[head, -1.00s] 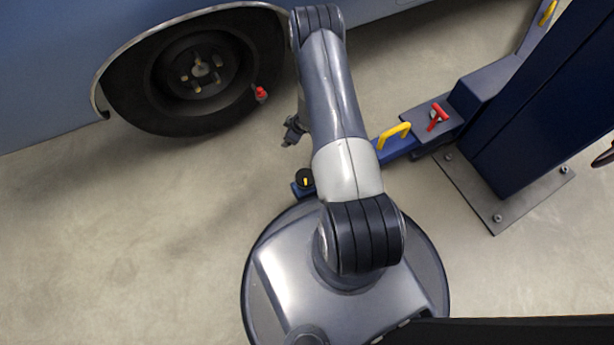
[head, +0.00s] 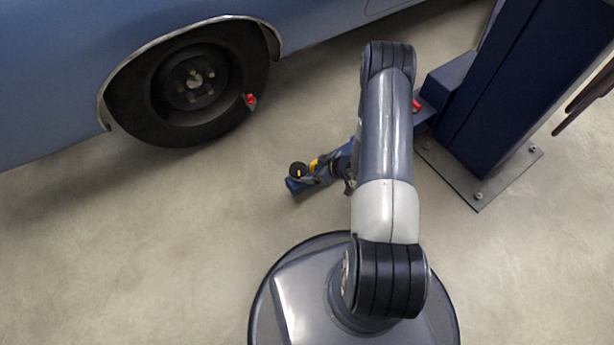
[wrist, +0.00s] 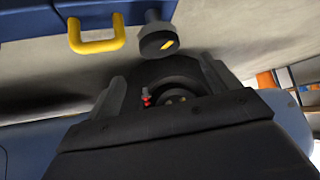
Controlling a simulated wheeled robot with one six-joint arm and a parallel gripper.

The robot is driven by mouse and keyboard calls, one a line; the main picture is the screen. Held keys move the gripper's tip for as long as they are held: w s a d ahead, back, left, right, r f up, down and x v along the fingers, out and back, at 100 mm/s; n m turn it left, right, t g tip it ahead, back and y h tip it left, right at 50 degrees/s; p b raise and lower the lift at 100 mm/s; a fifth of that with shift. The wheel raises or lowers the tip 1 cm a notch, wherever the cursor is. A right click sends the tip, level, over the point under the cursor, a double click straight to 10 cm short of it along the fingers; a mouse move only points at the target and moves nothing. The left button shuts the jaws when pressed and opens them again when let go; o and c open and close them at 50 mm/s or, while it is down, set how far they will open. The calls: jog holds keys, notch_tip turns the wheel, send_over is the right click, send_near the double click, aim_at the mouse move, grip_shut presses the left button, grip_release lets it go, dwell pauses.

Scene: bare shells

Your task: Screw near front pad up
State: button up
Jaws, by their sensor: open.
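The near front pad (head: 298,171) is a round black disc with a yellow mark, on the outer end of the blue lift arm (head: 294,187). In the wrist view, the pad (wrist: 152,44) hangs from the top, just beyond the fingertips and apart from them. My gripper (head: 328,172) is just right of the pad in the head view, partly hidden by my own arm. In the wrist view, my gripper (wrist: 164,84) has its two fingers spread, with nothing between them but the distant wheel. The yellow handle (wrist: 98,40) on the lift arm is left of the pad there.
The blue car's wheel (head: 194,82) stands at the upper left, with a small red-topped item (head: 250,98) by its tyre. The dark blue lift post (head: 505,90) rises at the right from a bolted base plate (head: 478,188). The floor at left is clear.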

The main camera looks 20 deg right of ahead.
aim_at(299, 169)
jog(key=b+x, duration=0.3)
jog(key=x, duration=0.7)
jog(key=shift+a+f, duration=0.1)
jog(key=shift+c, duration=0.3)
jog(key=shift+w, duration=0.1)
jog(key=c, duration=0.9)
